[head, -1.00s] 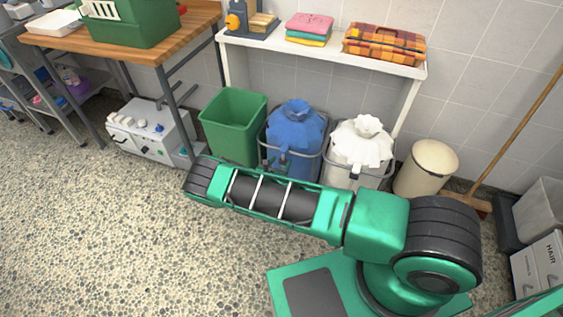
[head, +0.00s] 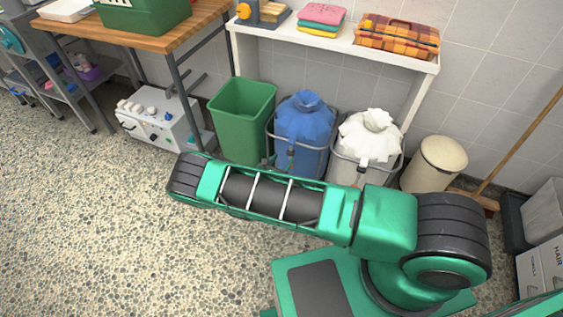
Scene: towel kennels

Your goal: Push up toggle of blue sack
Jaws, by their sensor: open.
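The blue sack (head: 303,124) stands upright in a grey wire frame, below the white shelf table, between the green bin and the white sack. Its gathered neck is at the top. A small dark piece, seemingly its toggle (head: 291,154), shows low on its front; it is too small to tell its position along the cord. My green and black arm crosses in front of the sacks and hides the lower part of the blue sack's stand. My gripper is not in view.
A white sack (head: 368,139) in a like frame stands right of the blue one. A green bin (head: 242,112) stands left, a cream bin (head: 436,160) and a broom (head: 520,142) right. A white machine (head: 160,122) is under the wooden table (head: 172,38). Pebbled floor at left is clear.

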